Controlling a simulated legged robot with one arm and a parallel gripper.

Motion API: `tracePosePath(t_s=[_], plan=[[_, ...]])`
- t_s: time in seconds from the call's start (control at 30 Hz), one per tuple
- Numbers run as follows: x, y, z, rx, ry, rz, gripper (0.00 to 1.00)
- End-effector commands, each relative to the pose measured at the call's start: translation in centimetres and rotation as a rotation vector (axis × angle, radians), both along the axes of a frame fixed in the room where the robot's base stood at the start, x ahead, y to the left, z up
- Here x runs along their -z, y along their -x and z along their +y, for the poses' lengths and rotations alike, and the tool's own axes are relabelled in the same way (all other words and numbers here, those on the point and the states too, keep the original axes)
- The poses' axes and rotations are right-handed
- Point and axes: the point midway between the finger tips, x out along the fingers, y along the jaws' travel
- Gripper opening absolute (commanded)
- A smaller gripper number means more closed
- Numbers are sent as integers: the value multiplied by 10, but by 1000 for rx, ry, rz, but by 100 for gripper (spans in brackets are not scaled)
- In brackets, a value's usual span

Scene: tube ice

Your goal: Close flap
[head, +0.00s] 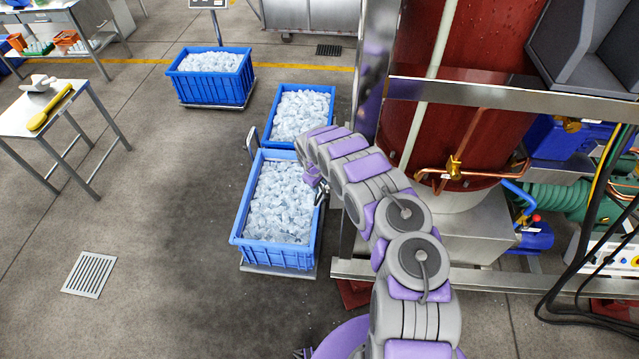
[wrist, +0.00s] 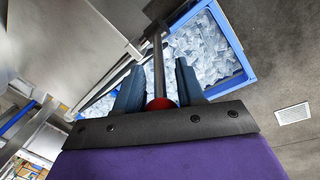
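My gripper (wrist: 158,88) is open in the wrist view, its two blue-grey fingers standing apart. A dark grey lever (wrist: 158,65) with a red knob (wrist: 160,103) lies between the fingers, with a gap visible on each side. In the head view my gripper (head: 316,184) is small and partly hidden, at the right rim of the near blue crate. Smooth grey metal panels (wrist: 50,45) fill the upper left of the wrist view; I cannot tell which of them is the flap. In the head view my arm hides most of that area.
The near blue crate (head: 240,256) is full of tube ice. Two more ice-filled crates (head: 275,119) (head: 212,103) stand behind it. A red tank machine (head: 455,60) with a steel frame is at right. A side table (head: 15,125) stands at left. Open floor lies at lower left.

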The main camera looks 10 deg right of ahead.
Motion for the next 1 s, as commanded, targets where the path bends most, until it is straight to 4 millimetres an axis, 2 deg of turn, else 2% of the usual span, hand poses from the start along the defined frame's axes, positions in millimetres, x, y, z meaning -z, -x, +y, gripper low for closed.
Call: tracePosePath(t_s=[0.03, 0.27, 0.6, 1.0], plan=[[-2, -3, -2, 2, 2, -7, 21], [-2, -2, -1, 1, 0, -8, 0], [-1, -1, 0, -1, 8, -3, 0], [9, -7, 16, 1, 93, 27, 0]])
